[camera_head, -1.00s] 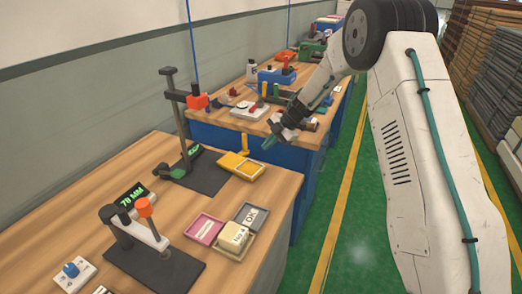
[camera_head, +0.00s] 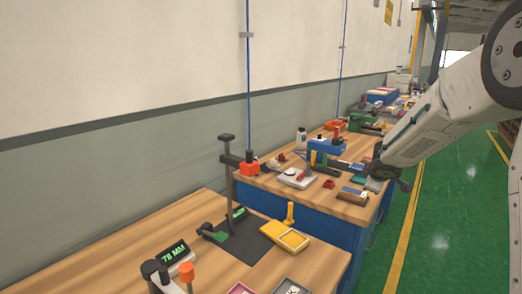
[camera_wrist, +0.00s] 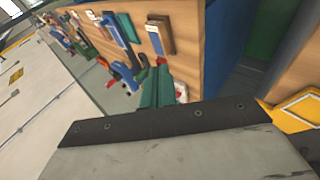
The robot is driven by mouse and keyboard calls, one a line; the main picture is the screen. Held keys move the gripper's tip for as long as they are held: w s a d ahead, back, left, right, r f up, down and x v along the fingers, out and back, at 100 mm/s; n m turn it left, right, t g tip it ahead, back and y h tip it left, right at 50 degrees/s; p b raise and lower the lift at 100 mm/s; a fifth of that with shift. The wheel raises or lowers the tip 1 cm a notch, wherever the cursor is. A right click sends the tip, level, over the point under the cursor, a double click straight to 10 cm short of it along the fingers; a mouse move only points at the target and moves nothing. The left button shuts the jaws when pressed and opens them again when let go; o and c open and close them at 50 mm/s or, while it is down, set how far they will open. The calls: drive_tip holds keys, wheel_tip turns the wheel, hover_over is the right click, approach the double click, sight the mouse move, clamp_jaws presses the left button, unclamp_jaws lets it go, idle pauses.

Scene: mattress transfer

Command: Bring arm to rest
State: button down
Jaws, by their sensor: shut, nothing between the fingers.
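My arm (camera_head: 445,115) reaches in from the right side of the head view, over the far workbench. Its wrist end is a dark joint near that bench's right edge, and the fingers are hard to make out there. In the wrist view my gripper (camera_wrist: 158,88) shows as green fingers close together above a dark and grey plate. It is shut and holds nothing. I cannot tell how high it is above the bench.
A near workbench (camera_head: 185,215) carries a black stand (camera_head: 229,190), a yellow tray (camera_head: 284,236) and a display reading 78 MM (camera_head: 174,256). The farther workbench (camera_head: 300,205) holds several tools and boxes. A green floor aisle (camera_head: 450,225) is clear at right.

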drive_tip(key=s+r+m+g+h, duration=0.1)
drive_tip(key=s+r+m+g, duration=0.25)
drive_tip(key=s, duration=0.85)
drive_tip(key=s+r+m+g+h, duration=0.1)
drive_tip(key=s+r+m+g, duration=0.3)
drive_tip(key=s, duration=0.9)
drive_tip(key=s+a+m+y, duration=0.2)
drive_tip(key=s+a, duration=0.3)
drive_tip(key=s, duration=0.7)
drive_tip(key=s+a+m+y, duration=0.1)
drive_tip(key=s+a+y, duration=0.2)
drive_tip(key=s, duration=0.9)
drive_tip(key=shift+a+r+m, duration=0.35)
drive_tip(key=shift+a+r, duration=0.1)
drive_tip(key=shift+a, duration=1.1)
drive_tip(key=shift+d, duration=0.1)
